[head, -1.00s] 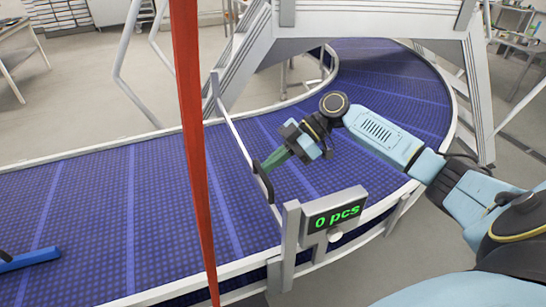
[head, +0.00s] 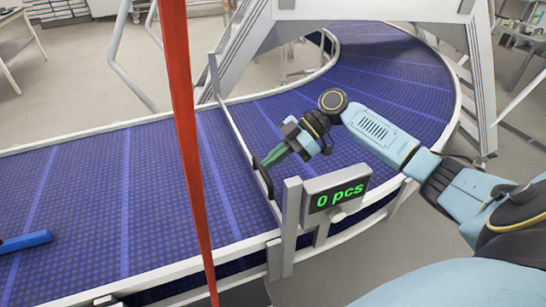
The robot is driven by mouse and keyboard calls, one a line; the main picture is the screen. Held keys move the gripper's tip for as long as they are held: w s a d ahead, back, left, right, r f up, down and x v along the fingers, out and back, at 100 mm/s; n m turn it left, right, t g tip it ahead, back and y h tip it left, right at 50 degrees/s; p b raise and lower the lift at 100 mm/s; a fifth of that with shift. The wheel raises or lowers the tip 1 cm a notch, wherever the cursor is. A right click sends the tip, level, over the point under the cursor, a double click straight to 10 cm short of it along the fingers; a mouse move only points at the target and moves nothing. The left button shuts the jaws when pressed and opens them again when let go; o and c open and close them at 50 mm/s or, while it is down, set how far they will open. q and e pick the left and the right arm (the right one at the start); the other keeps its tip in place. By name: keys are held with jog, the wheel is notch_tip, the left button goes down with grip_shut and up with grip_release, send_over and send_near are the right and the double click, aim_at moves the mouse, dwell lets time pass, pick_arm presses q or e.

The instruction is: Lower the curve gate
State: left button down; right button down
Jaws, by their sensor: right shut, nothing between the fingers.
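The curve gate (head: 236,128) is a thin pale bar across the purple conveyor belt (head: 150,180), between a far post (head: 214,75) and a near post (head: 291,215). A dark handle (head: 263,178) is at its near end. My right gripper (head: 268,162) has green fingers that are shut and empty, with their tips at the top of the handle. They seem to touch it, but I cannot tell for sure. The gate's lower side is hard to make out against the belt. My left gripper is not in view.
A red strip (head: 185,120) hangs in front of the belt, left of the gate. A blue bar (head: 25,241) is at the left edge. A grey frame (head: 370,14) spans the curve behind my arm.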

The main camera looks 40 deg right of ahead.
jog(key=a+r+v, duration=0.1)
jog(key=r+v, duration=0.1)
jog(key=v, duration=1.1)
jog(key=shift+w+a, duration=0.25)
jog(key=shift+a, duration=0.05)
jog(key=shift+r, duration=0.15)
